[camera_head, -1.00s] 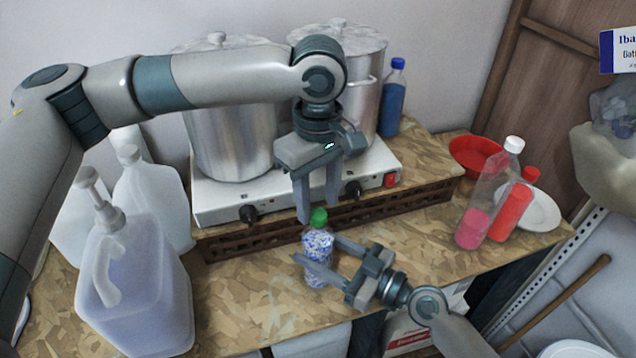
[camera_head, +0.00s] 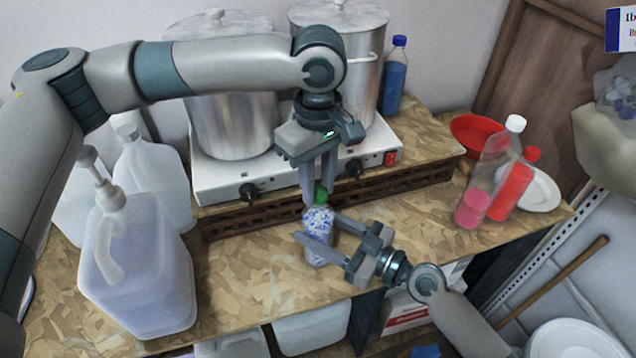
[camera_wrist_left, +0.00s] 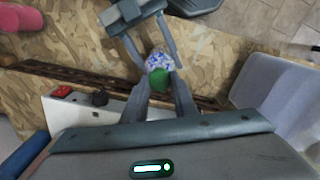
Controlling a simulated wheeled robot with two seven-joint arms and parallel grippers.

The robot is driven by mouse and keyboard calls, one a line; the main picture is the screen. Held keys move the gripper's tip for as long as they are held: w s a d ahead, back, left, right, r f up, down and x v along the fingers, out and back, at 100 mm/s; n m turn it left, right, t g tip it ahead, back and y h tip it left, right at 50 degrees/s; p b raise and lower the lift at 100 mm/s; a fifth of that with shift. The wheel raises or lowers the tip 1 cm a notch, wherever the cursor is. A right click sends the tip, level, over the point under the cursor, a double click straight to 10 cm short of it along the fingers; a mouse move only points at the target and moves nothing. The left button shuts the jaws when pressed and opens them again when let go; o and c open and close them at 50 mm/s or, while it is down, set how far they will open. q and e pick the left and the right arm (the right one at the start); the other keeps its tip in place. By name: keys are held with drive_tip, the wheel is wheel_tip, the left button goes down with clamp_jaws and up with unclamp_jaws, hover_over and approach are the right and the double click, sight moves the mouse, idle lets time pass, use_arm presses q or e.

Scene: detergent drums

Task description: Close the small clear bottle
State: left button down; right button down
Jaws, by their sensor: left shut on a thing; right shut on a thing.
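The small clear bottle (camera_head: 318,240) stands upright on the wooden table, filled with blue and white bits. Its green cap (camera_head: 321,196) is on top at the bottle's mouth; I cannot tell how tightly it sits. My left gripper (camera_head: 320,192) points down from above and is shut on the green cap, which also shows in the left wrist view (camera_wrist_left: 161,87). My right gripper (camera_head: 322,232) comes in from the right and is shut around the bottle's body. The bottle also shows below the cap in the left wrist view (camera_wrist_left: 158,60).
A white double hotplate (camera_head: 225,188) with two steel pots (camera_head: 235,125) stands behind on a raised shelf. A large pump jug (camera_head: 140,270) is at the left. Pink (camera_head: 475,205) and red (camera_head: 512,190) bottles, a red bowl (camera_head: 472,130) and a plate (camera_head: 542,192) are at the right.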

use_arm(q)
drive_tip(key=m, duration=0.6)
drive_tip(key=c, duration=1.4)
unclamp_jaws()
drive_tip(key=shift+c, duration=0.2)
drive_tip(key=shift+r, duration=2.25)
drive_tip(key=shift+c, duration=0.2)
drive_tip(key=shift+r+n, duration=0.8)
drive_tip(key=shift+r, duration=0.95)
drive_tip(key=shift+f, duration=0.1)
